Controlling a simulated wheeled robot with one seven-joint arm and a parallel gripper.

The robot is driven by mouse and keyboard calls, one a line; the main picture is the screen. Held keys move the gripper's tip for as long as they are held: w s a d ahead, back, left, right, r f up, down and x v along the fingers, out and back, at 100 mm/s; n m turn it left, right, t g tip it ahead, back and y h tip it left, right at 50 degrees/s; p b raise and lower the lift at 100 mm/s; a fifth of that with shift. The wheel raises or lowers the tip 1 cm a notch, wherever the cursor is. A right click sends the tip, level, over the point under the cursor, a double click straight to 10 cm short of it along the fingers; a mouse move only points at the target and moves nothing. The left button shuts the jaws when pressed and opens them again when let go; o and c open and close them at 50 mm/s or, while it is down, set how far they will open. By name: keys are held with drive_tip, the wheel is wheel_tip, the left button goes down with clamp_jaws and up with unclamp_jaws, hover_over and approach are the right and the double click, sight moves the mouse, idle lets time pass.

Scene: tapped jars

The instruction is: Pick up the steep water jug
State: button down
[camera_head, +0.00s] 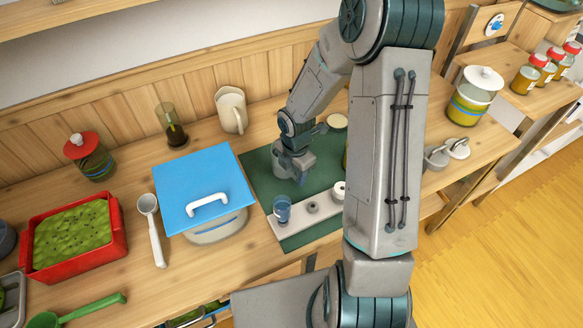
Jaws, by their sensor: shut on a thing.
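My gripper (297,176) is over the dark green mat (262,179), pointing down. It is shut on a small grey vessel (281,158), which shows only partly beside the fingers. Whether this vessel is the steep water jug, and whether it touches the mat, I cannot tell. A cream jug with a handle (231,110) stands upright at the back near the wooden wall, apart from my gripper.
A blue-lidded box (200,185) stands left of the mat. A pale tray (296,221) with a blue cup (282,209) lies at the front. A dark-bottomed glass (171,125), red-lidded jar (88,156) and red tub (119,232) are left. A white-lidded jar (473,96) stands right.

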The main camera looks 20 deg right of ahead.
drive_tip(key=shift+r, duration=0.55)
wheel_tip(320, 180, up, 3)
drive_tip(key=shift+w+f, duration=0.1)
drive_tip(key=s+d+r, duration=0.1)
drive_tip(key=d+r, duration=0.2)
drive_tip(key=d, duration=0.2)
drive_tip(key=s+d+r+p, duration=0.1)
drive_tip(key=d+r, duration=0.3)
drive_tip(key=d, duration=0.2)
drive_tip(key=shift+d, duration=0.25)
